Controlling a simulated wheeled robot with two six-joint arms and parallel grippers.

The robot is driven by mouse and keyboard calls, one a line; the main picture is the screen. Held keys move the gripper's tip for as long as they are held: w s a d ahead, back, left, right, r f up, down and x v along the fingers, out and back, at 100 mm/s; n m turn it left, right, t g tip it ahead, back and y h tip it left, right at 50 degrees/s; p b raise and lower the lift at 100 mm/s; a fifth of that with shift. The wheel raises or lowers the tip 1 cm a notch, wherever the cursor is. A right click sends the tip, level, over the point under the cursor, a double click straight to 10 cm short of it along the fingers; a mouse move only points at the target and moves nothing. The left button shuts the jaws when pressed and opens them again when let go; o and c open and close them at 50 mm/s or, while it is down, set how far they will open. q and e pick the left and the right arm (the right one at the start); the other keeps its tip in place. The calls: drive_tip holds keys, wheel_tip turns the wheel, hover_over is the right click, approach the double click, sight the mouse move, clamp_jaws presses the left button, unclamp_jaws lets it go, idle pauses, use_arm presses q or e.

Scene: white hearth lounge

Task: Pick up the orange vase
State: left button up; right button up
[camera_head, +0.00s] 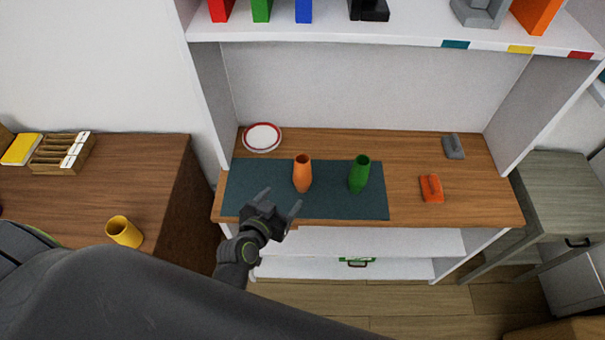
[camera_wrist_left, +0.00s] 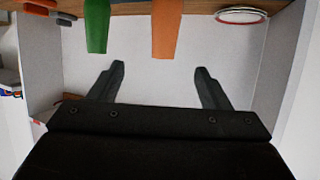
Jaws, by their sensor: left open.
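The orange vase (camera_head: 302,175) stands upright on a dark teal mat (camera_head: 258,180) on the wooden shelf top. My left gripper (camera_head: 281,202) is open and empty, in front and to the left of the vase, apart from it. In the left wrist view the orange vase (camera_wrist_left: 166,30) shows at the top, beyond and between the two open fingers (camera_wrist_left: 160,82). A green vase (camera_head: 359,175) stands to the right of the orange one on the same mat; it also shows in the left wrist view (camera_wrist_left: 97,26). My right gripper is not seen.
A red-rimmed white plate (camera_head: 262,137) lies behind the mat. An orange object (camera_head: 431,188) and a grey object (camera_head: 453,147) lie to the right. An upper shelf (camera_head: 340,35) hangs above. A yellow cup (camera_head: 123,231) sits on the left table.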

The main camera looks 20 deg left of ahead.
sight(299, 171)
use_arm(q)
drive_tip(key=b+x, duration=0.2)
drive_tip(key=x, duration=0.9)
drive_tip(key=shift+w+f, duration=0.25)
drive_tip(key=shift+w, duration=0.05)
drive_tip(key=b+x, duration=0.3)
drive_tip(key=x, duration=0.1)
drive_tip(key=shift+w+a+r, duration=0.1)
drive_tip(key=shift+w+a, duration=0.05)
drive_tip(key=shift+a, duration=0.2)
drive_tip(key=shift+w, duration=0.5)
drive_tip(key=shift+s, duration=0.1)
drive_tip(key=shift+c, duration=0.3)
drive_tip(key=c, duration=0.9)
drive_tip(key=shift+c, duration=1.1)
drive_tip(key=shift+r, duration=0.15)
